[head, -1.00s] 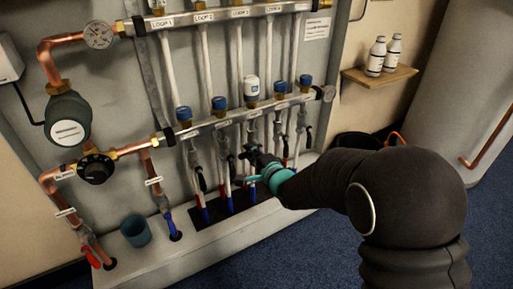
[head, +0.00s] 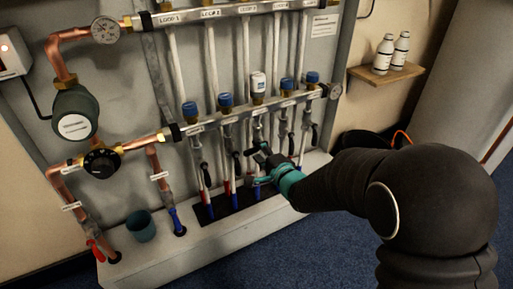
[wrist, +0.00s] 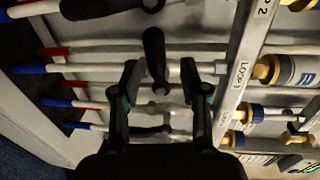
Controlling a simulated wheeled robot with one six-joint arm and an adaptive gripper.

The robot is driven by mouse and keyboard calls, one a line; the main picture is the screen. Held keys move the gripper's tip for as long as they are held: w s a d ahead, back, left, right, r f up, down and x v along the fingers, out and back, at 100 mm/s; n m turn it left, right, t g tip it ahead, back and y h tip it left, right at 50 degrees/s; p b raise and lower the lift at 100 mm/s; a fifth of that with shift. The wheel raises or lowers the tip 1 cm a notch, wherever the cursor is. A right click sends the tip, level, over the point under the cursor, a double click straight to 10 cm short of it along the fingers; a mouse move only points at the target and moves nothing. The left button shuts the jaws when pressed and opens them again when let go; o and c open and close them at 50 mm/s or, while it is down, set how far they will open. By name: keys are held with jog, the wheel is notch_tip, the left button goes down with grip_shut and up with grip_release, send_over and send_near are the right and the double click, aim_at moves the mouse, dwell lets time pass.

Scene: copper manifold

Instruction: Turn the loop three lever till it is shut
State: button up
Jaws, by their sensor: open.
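The loop three lever (wrist: 154,55) is a black handle under the white-capped loop in the middle of the row. In the wrist view it appears to stand crosswise to its grey pipe, between and slightly beyond my open fingertips. My gripper (wrist: 166,80) is open around the lever's lower end, with a gap on both sides. In the head view my gripper (head: 260,165) is at the middle loop and covers much of the valve there. I cannot tell whether a finger touches the lever. The white cap (head: 258,82) marks this loop.
Neighbouring black levers stand close by, one to the left (head: 236,163) and one at the right (head: 291,143). The lower manifold bar (head: 235,118) runs above them. A teal cup (head: 141,226) stands on the ledge at left. Open floor lies in front.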

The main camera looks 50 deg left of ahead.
jog(key=v, duration=0.9)
jog(key=shift+d, duration=0.35)
jog(key=shift+r, duration=0.1)
